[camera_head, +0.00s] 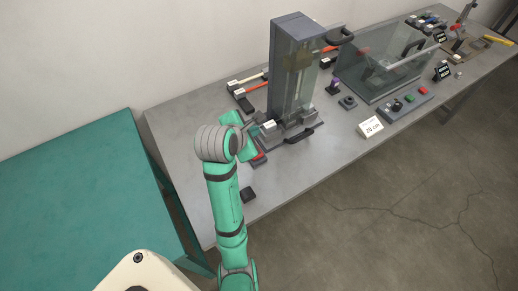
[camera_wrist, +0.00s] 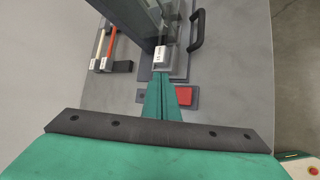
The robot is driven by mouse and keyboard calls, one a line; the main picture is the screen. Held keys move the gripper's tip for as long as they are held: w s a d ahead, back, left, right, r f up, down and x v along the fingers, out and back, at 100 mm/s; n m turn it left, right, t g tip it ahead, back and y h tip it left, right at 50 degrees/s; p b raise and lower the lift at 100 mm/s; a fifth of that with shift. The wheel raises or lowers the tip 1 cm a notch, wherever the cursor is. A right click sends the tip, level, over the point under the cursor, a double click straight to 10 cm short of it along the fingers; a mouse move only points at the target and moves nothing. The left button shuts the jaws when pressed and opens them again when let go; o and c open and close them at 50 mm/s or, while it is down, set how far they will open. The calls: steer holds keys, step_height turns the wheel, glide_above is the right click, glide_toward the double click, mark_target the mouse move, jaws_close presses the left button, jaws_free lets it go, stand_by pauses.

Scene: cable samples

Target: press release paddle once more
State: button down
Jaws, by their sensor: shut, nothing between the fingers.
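The red paddle (camera_head: 259,159) is at the near foot of the tall grey tester tower (camera_head: 291,65) on the grey bench. In the wrist view the red paddle (camera_wrist: 186,96) shows just right of my fingers, on a dark base plate. My gripper (camera_wrist: 161,80) is shut and empty, its green fingers together. Its tips lie over or close to the plate, by a white-labelled block (camera_wrist: 161,56). I cannot tell whether the tips touch anything. In the head view my wrist hides most of my gripper (camera_head: 252,137) and part of the plate.
Two cable samples, one pale (camera_head: 247,81) and one red (camera_head: 256,87), lie left of the tower.

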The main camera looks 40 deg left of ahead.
steer(key=shift+s+f, duration=0.2)
steer(key=shift+f, duration=4.2)
steer(key=shift+f, duration=0.1)
steer(key=shift+f, duration=0.3)
steer(key=shift+f, duration=0.55)
steer(key=shift+r, duration=0.95)
steer(key=shift+r, duration=0.1)
